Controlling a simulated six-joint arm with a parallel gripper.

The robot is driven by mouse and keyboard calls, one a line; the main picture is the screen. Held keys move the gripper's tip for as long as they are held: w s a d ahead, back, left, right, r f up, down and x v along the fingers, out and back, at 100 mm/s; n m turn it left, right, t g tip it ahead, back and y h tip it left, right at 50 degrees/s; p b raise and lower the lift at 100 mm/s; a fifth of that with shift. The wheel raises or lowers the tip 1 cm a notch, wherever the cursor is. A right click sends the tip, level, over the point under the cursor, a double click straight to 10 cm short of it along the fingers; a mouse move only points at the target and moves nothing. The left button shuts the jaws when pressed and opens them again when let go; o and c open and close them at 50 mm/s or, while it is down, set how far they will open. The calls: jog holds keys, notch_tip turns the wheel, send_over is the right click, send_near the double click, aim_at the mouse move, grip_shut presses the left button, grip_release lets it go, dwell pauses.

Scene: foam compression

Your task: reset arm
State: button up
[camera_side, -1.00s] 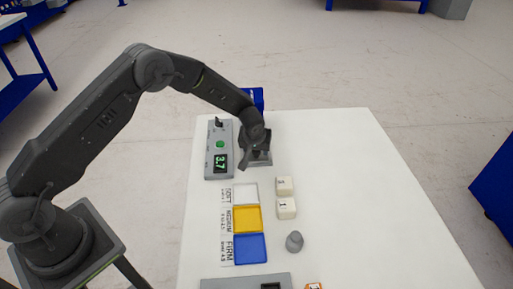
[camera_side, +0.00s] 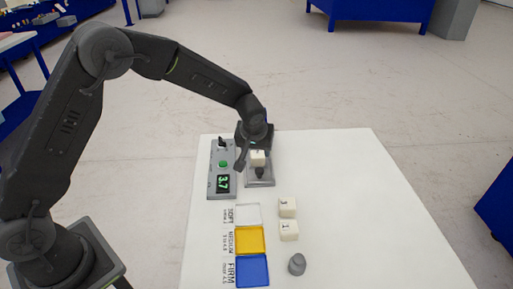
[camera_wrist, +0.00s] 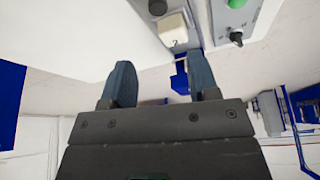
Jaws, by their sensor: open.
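My gripper (camera_wrist: 160,88) is open and empty, with its two blue fingers apart in the wrist view. In the side view my gripper (camera_side: 250,150) is at the far end of the white table, above the grey test stand (camera_side: 260,182). A white foam block (camera_side: 258,158) is at that stand, close to the gripper; the block marked 2 also shows beyond the fingers in the wrist view (camera_wrist: 173,30). Two more foam blocks, marked 3 (camera_side: 287,207) and 1 (camera_side: 289,230), sit on the table.
A grey control box (camera_side: 222,170) with a green button and a 3.7 display is left of the stand. White (camera_side: 247,215), yellow (camera_side: 249,240) and blue (camera_side: 252,270) trays line the near left. A grey knob-like piece (camera_side: 297,264) stands near the blocks. The table's right side is clear.

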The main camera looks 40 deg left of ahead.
jog(key=s+a+r+m, duration=0.2)
jog(key=s+r+m, duration=0.1)
jog(key=s+r, duration=1.3)
jog(key=s+r+m+t+h, duration=0.1)
jog(key=s+r+m+h, duration=0.1)
jog(key=s, duration=1.4)
jog(key=shift+s+d+r+m+t, duration=0.2)
jog(key=shift+r+m+t, duration=0.1)
jog(key=shift+r+m, duration=0.2)
